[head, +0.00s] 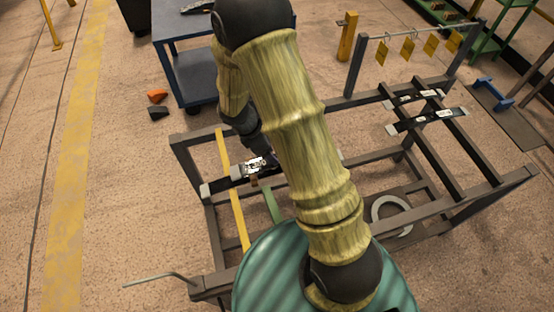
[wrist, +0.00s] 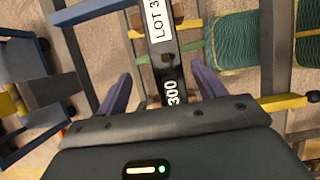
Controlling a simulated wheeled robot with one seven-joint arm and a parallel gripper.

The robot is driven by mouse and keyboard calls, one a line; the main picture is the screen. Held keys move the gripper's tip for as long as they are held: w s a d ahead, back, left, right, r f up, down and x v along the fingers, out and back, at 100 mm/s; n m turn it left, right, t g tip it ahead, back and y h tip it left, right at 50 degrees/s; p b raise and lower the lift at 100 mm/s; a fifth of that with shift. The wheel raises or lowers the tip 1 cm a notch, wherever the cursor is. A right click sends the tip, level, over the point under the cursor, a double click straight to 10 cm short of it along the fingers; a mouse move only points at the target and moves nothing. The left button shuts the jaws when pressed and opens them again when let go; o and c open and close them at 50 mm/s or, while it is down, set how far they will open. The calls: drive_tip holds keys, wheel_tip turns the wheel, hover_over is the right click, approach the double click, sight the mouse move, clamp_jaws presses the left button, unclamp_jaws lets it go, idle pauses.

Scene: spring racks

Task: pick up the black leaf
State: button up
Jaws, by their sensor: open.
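The black leaf (wrist: 165,64) is a flat dark bar with white labels, one reading "LOT 3" and one ending in "300". In the wrist view it runs lengthwise between the two spread fingers of my gripper (wrist: 163,88), with a gap on each side. My gripper is open and holds nothing. In the head view the leaf (head: 240,172) lies across the left part of the grey steel rack (head: 190,137). My arm hides its right part and most of my gripper there. I cannot tell how far the fingers reach below the leaf's top.
More dark labelled leaves (head: 428,121) lie on the rack's right rails. A yellow bar (head: 232,190) crosses the rack near the leaf. Yellow tags (head: 407,46) hang at the back.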

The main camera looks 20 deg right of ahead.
drive_tip(key=shift+f, duration=0.15)
drive_tip(key=shift+s+x, duration=0.2)
drive_tip(key=shift+x, duration=1.1)
drive_tip(key=shift+s+x, duration=0.2)
drive_tip(key=shift+x, duration=1.1)
drive_tip(key=c, duration=1.2)
drive_tip(key=shift+o, duration=0.2)
wheel_tip(320, 180, up, 10)
drive_tip(key=shift+p, duration=0.3)
drive_tip(key=shift+w, duration=0.1)
